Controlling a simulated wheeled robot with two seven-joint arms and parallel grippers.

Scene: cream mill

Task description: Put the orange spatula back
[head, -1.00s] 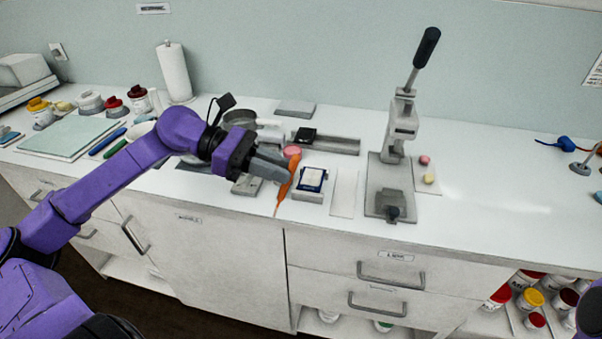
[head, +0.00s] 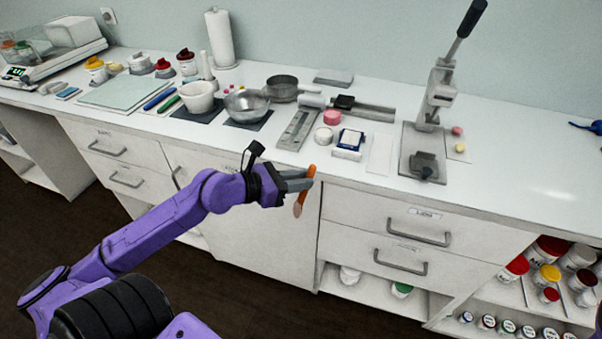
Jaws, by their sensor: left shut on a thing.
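The orange spatula (head: 299,205) is in my left gripper (head: 306,179), in the middle of the head view. The gripper is shut on it, and the spatula hangs tilted, its pale tip pointing down. A blue spatula (head: 158,98) and a green spatula (head: 169,104) lie side by side on the counter, right of a pale glass slab (head: 122,93). My right gripper is not in view.
On the counter (head: 516,173) stand a white mortar (head: 197,98), a metal bowl (head: 246,106), a pan (head: 283,88), a small scale (head: 349,140) and a lever press (head: 437,95). Jars with coloured lids stand at the back left. Open shelves with jars (head: 547,275) are at the lower right.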

